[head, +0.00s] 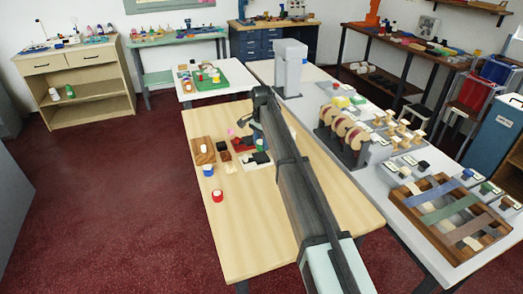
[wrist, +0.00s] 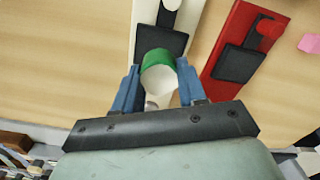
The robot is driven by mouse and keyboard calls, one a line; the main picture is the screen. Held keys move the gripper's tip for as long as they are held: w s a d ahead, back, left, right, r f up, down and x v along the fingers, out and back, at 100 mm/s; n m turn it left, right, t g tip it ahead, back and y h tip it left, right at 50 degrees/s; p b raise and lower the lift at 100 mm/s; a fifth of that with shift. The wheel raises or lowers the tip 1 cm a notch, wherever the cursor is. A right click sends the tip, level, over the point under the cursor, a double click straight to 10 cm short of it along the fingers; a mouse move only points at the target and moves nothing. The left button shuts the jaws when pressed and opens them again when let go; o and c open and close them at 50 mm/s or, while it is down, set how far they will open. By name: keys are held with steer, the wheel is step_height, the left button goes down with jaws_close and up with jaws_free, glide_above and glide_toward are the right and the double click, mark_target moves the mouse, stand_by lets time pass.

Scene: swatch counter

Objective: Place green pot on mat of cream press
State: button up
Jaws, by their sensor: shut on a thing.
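The green pot (wrist: 155,57), with a green end and a white side, is held between the blue fingers of my gripper (wrist: 158,84) in the wrist view. The cream press (wrist: 144,18) lies beyond it, with a dark square mat (wrist: 174,40) partly hidden behind the pot. The pot overlaps the mat's near edge in this view; I cannot tell the height between them. In the head view the green pot (head: 262,144) shows just above the cream press (head: 251,167), beside my arm. My gripper (head: 256,138) is partly hidden there.
A red press (wrist: 219,73) with its own dark mat (wrist: 236,64) stands to the right in the wrist view. The table's front is clear.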

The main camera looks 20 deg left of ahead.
mark_target(261, 149)
steer(key=shift+f, duration=1.85)
steer(key=shift+f, duration=0.15)
steer(key=o, duration=1)
steer(key=shift+o, duration=0.2)
step_height(261, 149, up, 12)
steer(key=shift+r, duration=0.2)
